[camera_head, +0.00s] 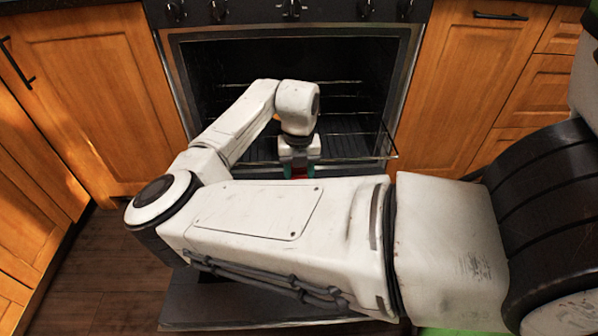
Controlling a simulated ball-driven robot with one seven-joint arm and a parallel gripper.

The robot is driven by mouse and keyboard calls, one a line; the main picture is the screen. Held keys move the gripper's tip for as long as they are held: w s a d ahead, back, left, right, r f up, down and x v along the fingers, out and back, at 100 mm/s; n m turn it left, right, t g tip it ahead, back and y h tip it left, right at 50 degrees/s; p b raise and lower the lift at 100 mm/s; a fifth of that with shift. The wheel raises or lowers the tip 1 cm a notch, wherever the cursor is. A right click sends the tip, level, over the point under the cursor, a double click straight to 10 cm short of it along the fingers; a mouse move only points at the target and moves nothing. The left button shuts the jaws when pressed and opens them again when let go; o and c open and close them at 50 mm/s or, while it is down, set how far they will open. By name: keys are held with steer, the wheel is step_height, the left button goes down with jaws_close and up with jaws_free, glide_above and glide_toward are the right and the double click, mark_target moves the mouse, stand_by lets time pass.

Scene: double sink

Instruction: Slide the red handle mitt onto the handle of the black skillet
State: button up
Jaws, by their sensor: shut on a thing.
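My gripper (299,172) points down in front of the open oven, in the middle of the picture. Its greenish fingers are shut on a small red thing, the red handle mitt (299,174), of which only a sliver shows between them. My white forearm hides the rest of the mitt and whatever is below it. The black skillet and its handle cannot be made out; I cannot tell whether the mitt touches the handle.
The oven (330,105) stands open with wire racks inside, close behind my gripper. Its dark lowered door (215,308) shows below my arm. Wooden cabinets (100,85) flank the oven on both sides. Bare dark floor (95,285) shows at the lower left.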

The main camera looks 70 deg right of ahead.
steer(key=shift+r, duration=0.1)
steer(key=shift+w+d+b, duration=0.5)
steer(key=shift+w+d, duration=0.4)
steer(key=shift+d, duration=1.3)
steer(key=shift+w+d+b, duration=0.55)
steer(key=shift+w+d, duration=0.4)
steer(key=shift+d, duration=1.3)
steer(key=shift+w+d+b, duration=0.5)
steer(key=shift+w+d, duration=0.4)
steer(key=shift+d, duration=1.3)
steer(key=o, duration=1.2)
steer(key=shift+o, duration=0.2)
step_height(320, 180, up, 11)
steer(key=p, duration=0.4)
steer(key=shift+f, duration=0.2)
